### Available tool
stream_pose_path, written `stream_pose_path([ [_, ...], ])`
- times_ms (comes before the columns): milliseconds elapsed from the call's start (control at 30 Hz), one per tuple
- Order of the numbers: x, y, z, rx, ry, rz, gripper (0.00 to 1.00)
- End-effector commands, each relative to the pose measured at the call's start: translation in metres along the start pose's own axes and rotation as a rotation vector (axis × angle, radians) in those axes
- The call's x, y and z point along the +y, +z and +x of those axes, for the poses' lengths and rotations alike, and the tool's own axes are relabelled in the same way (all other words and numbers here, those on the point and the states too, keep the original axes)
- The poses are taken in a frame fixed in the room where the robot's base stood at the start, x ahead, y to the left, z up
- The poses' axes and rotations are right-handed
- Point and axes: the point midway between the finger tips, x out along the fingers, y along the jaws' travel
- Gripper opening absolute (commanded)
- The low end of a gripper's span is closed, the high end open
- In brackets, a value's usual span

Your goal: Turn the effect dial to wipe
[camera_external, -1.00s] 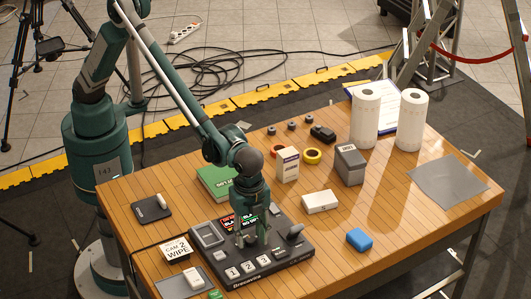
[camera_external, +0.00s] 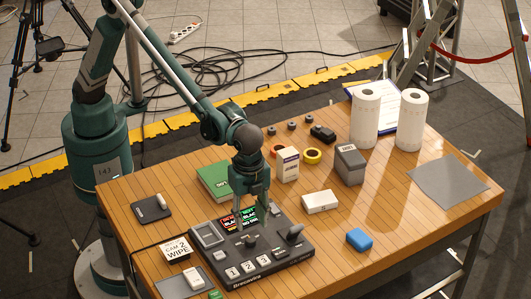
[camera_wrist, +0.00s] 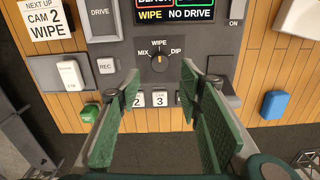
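The effect dial (camera_wrist: 159,69) is a dark round knob on the grey switcher panel (camera_wrist: 214,64), with MIX, WIPE and DIP printed around it. Its pale pointer mark is upright, toward WIPE. The screen (camera_wrist: 175,11) above it reads WIPE in yellow and NO DRIVE. In the external view, the dial (camera_external: 250,241) stands in the middle of the panel (camera_external: 287,264). My gripper (camera_external: 253,218) is raised above the panel, apart from the dial. In the wrist view, my gripper (camera_wrist: 162,88) is open, with nothing between its green fingers.
Numbered buttons (camera_external: 248,266) lie in front of the dial, and a lever (camera_external: 295,232) stands to its right. A card (camera_external: 176,249) reading CAM 2 WIPE lies left of the panel. A blue block (camera_external: 359,239) and a white box (camera_external: 320,201) lie to the right.

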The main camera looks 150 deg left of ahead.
Motion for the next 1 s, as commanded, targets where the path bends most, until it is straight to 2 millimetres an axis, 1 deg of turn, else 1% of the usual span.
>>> stream_pose_path([
  [33,0.000,0.000,-0.008,0.000,0.000,0.000,0.36],
  [133,0.000,0.000,-0.021,0.000,0.000,0.000,0.36],
  [333,0.000,0.000,-0.038,0.000,0.000,0.000,0.36],
  [500,0.000,0.000,-0.042,0.000,0.000,0.000,0.36],
  [833,0.000,0.000,-0.042,0.001,0.000,0.000,0.36],
  [1000,0.004,0.004,-0.047,0.007,-0.002,0.000,0.36],
])
